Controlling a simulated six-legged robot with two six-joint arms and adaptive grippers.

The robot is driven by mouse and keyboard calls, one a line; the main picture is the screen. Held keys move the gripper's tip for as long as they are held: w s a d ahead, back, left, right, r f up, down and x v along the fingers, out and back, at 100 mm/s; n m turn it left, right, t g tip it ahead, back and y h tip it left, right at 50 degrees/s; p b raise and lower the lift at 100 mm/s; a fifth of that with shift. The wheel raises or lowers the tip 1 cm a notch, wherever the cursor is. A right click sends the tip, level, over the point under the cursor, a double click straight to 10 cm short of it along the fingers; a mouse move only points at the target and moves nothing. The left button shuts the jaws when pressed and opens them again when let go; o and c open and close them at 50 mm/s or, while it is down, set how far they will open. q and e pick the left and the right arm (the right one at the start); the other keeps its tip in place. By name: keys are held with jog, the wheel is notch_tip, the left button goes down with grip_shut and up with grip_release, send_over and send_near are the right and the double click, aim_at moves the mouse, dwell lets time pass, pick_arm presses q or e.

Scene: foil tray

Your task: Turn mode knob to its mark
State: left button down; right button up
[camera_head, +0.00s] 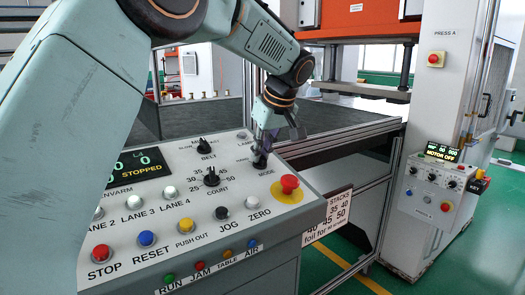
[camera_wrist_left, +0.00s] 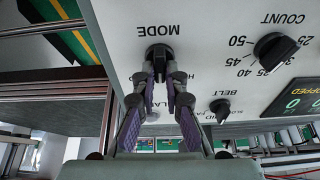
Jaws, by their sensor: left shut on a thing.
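The mode knob (camera_wrist_left: 158,52) is black and sits on the sloped white control panel, beside the printed word MODE. In the head view the knob (camera_head: 260,161) shows at the panel's right, partly behind the gripper. My left gripper (camera_head: 264,147) comes down onto it from above. In the left wrist view the left gripper's (camera_wrist_left: 162,75) two fingers are closed in on the knob, one on each side. The knob's mark and most lettering around it are hidden by the fingers. My right gripper is in neither view.
The count knob (camera_head: 211,177) and belt knob (camera_head: 204,147) stand left of the mode knob. A red emergency button (camera_head: 289,184) on a yellow disc is close on its right. Several coloured buttons line the panel's front.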

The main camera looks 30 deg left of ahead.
pick_arm(q)
jog(key=n, duration=0.3)
jog(key=shift+r+n+g, duration=0.1)
jog(key=shift+n+g, duration=0.2)
jog(key=shift+a+n, duration=0.1)
jog(key=shift+n, duration=1.8)
jog(key=c, duration=1.4)
grip_release()
jog(key=shift+s+g, duration=0.1)
jog(key=shift+g, duration=0.2)
